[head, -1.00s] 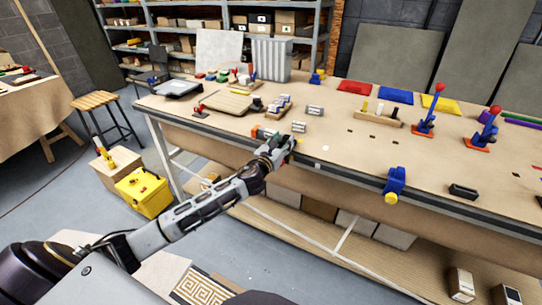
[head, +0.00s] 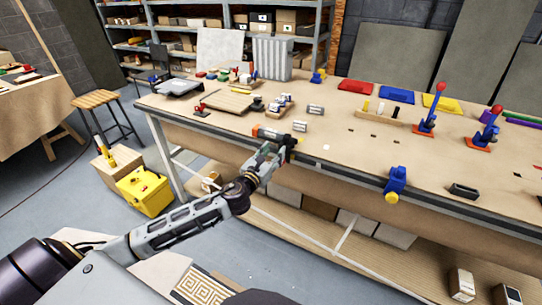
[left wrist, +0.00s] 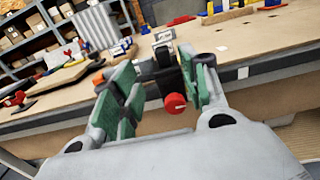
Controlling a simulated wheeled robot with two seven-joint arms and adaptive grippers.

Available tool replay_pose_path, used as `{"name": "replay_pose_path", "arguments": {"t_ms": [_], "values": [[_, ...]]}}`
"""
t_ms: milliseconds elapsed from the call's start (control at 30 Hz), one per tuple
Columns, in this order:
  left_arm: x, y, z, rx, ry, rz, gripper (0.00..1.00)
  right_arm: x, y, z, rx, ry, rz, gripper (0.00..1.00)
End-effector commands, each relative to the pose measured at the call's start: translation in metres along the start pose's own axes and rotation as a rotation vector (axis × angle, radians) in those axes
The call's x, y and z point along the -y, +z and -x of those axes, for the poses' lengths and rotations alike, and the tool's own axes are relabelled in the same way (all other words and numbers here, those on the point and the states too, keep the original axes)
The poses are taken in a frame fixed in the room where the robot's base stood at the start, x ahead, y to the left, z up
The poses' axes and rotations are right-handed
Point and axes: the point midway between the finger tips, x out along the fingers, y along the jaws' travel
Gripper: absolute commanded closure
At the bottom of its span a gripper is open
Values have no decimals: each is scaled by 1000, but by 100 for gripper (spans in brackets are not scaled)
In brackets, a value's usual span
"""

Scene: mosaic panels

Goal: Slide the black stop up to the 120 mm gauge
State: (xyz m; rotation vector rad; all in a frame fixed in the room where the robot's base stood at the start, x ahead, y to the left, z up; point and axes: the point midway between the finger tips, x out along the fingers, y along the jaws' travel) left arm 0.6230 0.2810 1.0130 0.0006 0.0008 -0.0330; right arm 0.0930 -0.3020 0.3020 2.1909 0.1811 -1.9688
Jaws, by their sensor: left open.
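The black stop (left wrist: 165,78), a dark block with a red knob (left wrist: 174,103), stands at the table's front edge between my left gripper's fingers in the left wrist view. My left gripper (head: 283,150) is open, and its green-padded fingers (left wrist: 158,92) lie on either side of the stop. I cannot tell whether they touch it. A silver gauge (head: 299,126) lies just beyond the gripper, and a second silver gauge (head: 315,110) lies farther back. Their lengths are not readable. An orange-ended piece (head: 255,131) is left of the gripper. My right gripper is not in view.
The workbench (head: 345,150) has free room right of the gripper. A blue clamp (head: 396,180) sits on its front edge. A wooden block with pegs (head: 379,115), a board (head: 228,104) and red-handled toggle clamps (head: 426,122) stand farther back.

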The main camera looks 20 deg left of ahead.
Motion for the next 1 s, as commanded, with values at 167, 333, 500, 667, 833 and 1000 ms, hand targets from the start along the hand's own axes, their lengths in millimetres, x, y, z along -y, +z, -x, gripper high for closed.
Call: {"name": "replay_pose_path", "arguments": {"t_ms": [167,333,500,667,833,1000], "values": [[0,0,9,0,0,0,55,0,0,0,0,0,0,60],[0,0,12,0,1,0,55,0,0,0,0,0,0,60],[0,0,12,0,0,0,55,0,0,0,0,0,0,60],[0,0,12,0,0,0,55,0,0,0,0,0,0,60],[0,0,12,0,0,1,55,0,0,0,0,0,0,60],[0,0,12,0,0,26,55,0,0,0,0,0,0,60]]}}
